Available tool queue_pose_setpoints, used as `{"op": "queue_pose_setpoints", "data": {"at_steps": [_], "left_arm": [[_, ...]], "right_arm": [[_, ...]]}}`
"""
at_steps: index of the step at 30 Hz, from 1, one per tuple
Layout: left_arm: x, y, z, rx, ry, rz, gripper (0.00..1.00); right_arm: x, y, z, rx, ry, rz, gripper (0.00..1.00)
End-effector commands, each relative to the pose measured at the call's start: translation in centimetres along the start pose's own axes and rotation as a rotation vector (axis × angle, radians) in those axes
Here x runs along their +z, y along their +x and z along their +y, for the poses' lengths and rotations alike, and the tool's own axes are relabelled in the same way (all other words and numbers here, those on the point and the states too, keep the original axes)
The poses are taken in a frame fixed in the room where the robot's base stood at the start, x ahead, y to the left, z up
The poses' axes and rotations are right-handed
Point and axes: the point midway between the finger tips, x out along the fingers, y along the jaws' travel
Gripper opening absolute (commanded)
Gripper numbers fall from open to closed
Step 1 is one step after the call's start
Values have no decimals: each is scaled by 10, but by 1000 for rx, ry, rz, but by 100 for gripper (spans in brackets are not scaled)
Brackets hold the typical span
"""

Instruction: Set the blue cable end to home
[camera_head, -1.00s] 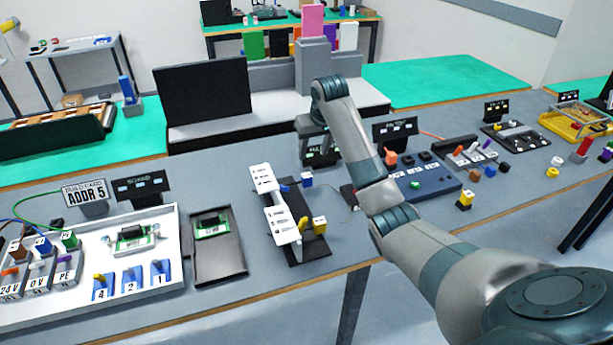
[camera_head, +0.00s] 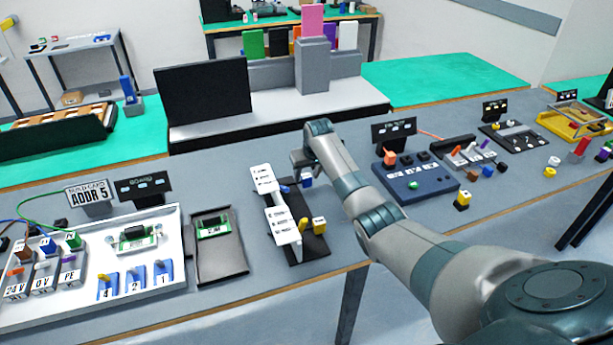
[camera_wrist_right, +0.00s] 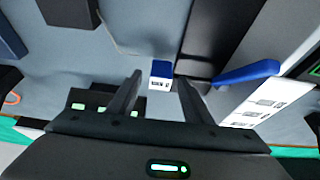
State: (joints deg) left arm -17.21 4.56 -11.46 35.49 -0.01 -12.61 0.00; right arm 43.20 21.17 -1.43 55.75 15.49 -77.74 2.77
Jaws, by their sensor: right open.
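A small blue block with a white printed label (camera_wrist_right: 160,73) lies on the grey table. In the head view it shows as a blue piece (camera_head: 307,180) beside the black stand with white label plates (camera_head: 264,178). My right gripper (camera_head: 303,163) is above and close to it. In the right wrist view the open fingers (camera_wrist_right: 160,80) stand on either side of the block, with gaps; whether they are down at its height I cannot tell. No cable on this block can be made out. My left gripper is not in view.
A blue lever (camera_wrist_right: 247,73) and a white label plate (camera_wrist_right: 265,102) lie close right of the fingers in the wrist view. A white tray (camera_head: 150,292) with coloured connectors stands at left. A dark blue box (camera_head: 425,187) stands right of my arm.

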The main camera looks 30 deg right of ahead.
Motion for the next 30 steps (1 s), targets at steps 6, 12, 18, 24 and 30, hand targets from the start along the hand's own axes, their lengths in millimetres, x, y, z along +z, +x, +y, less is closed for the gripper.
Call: {"op": "queue_pose_setpoints", "data": {"at_steps": [6, 12, 18, 24, 30], "left_arm": [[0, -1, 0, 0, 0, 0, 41], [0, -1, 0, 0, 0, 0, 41], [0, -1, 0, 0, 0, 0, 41], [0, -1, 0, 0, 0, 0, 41], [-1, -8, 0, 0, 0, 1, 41]], "right_arm": [[0, 12, 0, 0, 1, -1, 45], [0, 14, 0, 0, 0, 0, 45], [0, 14, 0, 0, 0, 0, 36], [0, 14, 0, 0, 0, 0, 0], [0, 12, -15, -1, -2, -1, 0]]}}
